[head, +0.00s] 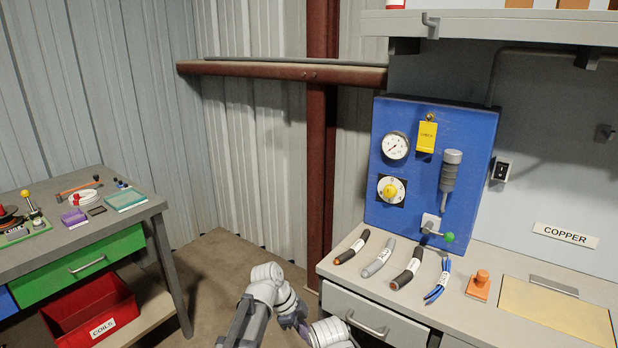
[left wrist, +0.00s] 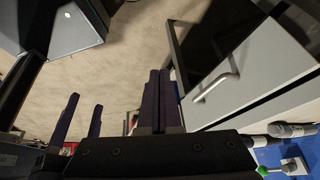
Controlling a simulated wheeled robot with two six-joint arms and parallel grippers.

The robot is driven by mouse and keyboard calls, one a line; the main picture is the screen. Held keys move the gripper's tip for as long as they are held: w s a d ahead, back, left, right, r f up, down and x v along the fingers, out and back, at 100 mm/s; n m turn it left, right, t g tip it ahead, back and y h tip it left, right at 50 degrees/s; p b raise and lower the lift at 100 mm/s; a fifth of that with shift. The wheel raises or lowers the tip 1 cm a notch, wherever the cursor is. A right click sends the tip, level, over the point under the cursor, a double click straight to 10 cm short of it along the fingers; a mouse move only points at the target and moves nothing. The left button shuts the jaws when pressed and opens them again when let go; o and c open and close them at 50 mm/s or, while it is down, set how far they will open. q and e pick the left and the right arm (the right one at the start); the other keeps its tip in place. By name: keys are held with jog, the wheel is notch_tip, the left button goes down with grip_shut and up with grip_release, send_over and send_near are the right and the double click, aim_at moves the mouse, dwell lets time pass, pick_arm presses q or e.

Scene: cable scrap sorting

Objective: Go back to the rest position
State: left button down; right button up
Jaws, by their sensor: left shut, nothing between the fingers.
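My left gripper (left wrist: 159,100) shows in the left wrist view with its two dark fingers shut together and nothing between them. It hangs over the brown floor, beside the workbench drawer front (left wrist: 240,70). Two more dark fingers, apart from each other, stand at the left of that view; they look like my right gripper (left wrist: 82,118), open and empty. In the head view, pale arm links (head: 265,285) of mine rise at the bottom middle, in front of the drawer (head: 345,307); no fingertips can be made out there.
The right bench holds several cable pieces (head: 379,258), an orange stamp-like object (head: 480,284) and a yellow plate (head: 556,310) below a blue gauge panel (head: 440,120). The left table (head: 75,240) carries small items, with a red COILS bin (head: 95,305) beneath. Floor (head: 215,270) lies open between them.

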pick_arm(q)
jog(key=s+a+f+n+y, duration=0.1)
jog(key=s+a+n+y, duration=0.2)
jog(key=s+n, duration=0.5)
jog(key=s+a+f+n+y, duration=0.1)
jog(key=s+a+n+y, duration=0.2)
jog(key=s+n, duration=0.5)
notch_tip(320, 180, up, 13)
jog(key=p, duration=1.3)
jog(key=shift+d, duration=0.2)
jog(key=shift+f, duration=0.1)
